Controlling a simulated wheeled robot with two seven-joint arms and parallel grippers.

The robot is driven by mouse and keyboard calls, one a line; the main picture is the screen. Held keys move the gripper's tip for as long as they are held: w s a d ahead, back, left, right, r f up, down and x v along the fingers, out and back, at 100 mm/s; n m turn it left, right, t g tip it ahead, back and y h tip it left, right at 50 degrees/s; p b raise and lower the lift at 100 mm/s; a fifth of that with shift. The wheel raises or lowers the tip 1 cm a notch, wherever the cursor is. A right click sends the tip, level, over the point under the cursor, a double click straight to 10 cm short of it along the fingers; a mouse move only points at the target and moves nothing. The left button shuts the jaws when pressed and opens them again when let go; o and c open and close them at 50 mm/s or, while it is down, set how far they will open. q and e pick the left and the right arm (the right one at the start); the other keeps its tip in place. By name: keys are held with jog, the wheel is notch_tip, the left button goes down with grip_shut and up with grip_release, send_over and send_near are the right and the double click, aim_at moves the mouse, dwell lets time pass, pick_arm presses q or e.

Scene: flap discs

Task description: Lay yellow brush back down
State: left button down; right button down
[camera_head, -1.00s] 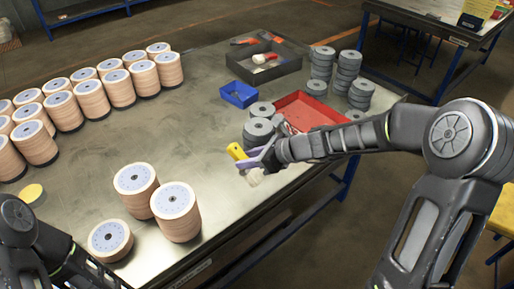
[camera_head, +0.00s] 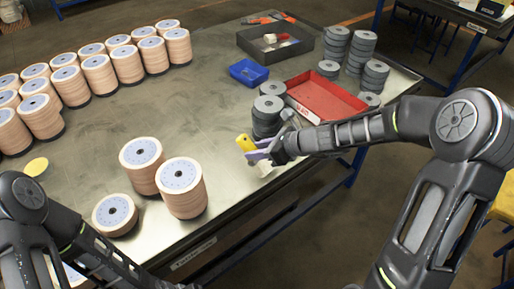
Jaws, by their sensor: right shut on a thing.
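The yellow brush (camera_head: 246,143) is in my right gripper (camera_head: 262,153), which is shut on it. Its yellow handle end points up and left, and a pale bristle part (camera_head: 263,168) shows below the fingers. The gripper is at the near right edge of the metal table (camera_head: 205,110), in front of a stack of grey discs. I cannot tell whether the brush touches the table. My left arm (camera_head: 45,225) is at the lower left, and its gripper's fingers cannot be made out.
Grey disc stacks (camera_head: 267,116) stand just behind the right gripper, beside a red tray (camera_head: 325,98). A blue bin (camera_head: 249,72) and a dark tray (camera_head: 275,42) lie farther back. Tan disc stacks (camera_head: 182,188) stand near the front, with more at left. The table's middle is clear.

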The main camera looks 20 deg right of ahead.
jog(key=shift+f, duration=0.5)
jog(key=c, duration=1)
grip_release()
jog(key=shift+v, duration=3.95)
